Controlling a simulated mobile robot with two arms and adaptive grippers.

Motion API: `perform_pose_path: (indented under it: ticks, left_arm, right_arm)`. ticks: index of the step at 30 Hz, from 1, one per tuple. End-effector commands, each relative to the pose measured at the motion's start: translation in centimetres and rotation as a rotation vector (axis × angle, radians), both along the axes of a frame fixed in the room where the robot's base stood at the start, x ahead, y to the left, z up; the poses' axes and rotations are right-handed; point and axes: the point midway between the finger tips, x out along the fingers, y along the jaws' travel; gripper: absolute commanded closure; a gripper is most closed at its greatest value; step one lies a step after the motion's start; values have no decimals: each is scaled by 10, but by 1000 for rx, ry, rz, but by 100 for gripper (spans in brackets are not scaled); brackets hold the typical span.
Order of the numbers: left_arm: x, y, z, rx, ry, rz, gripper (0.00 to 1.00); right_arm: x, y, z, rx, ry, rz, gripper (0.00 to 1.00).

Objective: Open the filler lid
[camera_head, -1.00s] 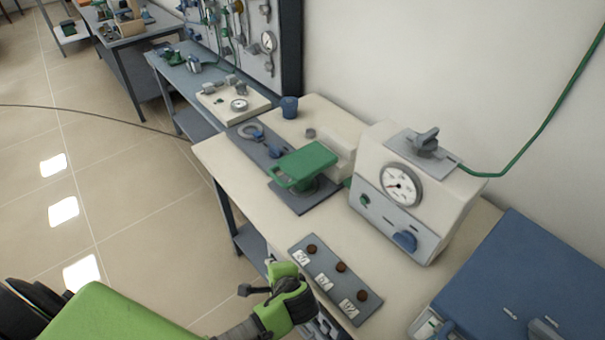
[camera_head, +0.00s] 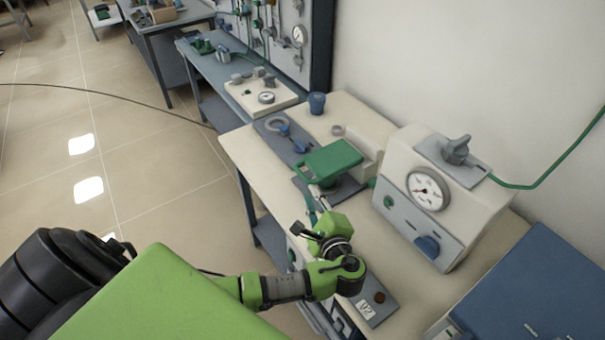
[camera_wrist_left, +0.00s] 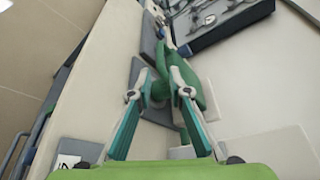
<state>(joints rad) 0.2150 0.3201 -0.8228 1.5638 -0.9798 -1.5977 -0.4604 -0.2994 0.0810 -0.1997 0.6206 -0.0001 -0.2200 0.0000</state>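A green flat lid (camera_head: 333,158) with a handle at its near left lies level over a dark base plate on the bench; I take it as the filler lid. My left gripper (camera_head: 314,190) reaches from the front to the handle side of this lid. In the left wrist view the two teal fingers (camera_wrist_left: 159,74) stand apart, with a green part (camera_wrist_left: 160,90) showing between and behind them. The lid's green slab (camera_wrist_left: 203,88) shows just right of the right finger. Whether the fingers touch the handle cannot be told. My right gripper is not in view.
A cream gauge box (camera_head: 440,195) with a dial and blue knob stands right of the lid. A blue cup (camera_head: 317,103) and a blue-handled tool (camera_head: 290,137) are behind. A blue box (camera_head: 540,285) is at right.

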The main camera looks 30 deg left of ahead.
Motion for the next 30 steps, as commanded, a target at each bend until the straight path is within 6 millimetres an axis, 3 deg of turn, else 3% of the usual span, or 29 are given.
perform_pose_path:
  ticks: [9, 15, 29, 30]
  left_arm:
    - [45, 51, -12, 2, 0, 1, 82]
    - [64, 73, -20, 0, 0, 1, 82]
    - [73, 82, -24, -3, 0, 0, 82]
    - [73, 82, -24, -3, 0, 0, 87]
  right_arm:
    - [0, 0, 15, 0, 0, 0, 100]
    - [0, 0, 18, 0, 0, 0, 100]
    - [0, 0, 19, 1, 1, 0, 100]
    - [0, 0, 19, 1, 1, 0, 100]
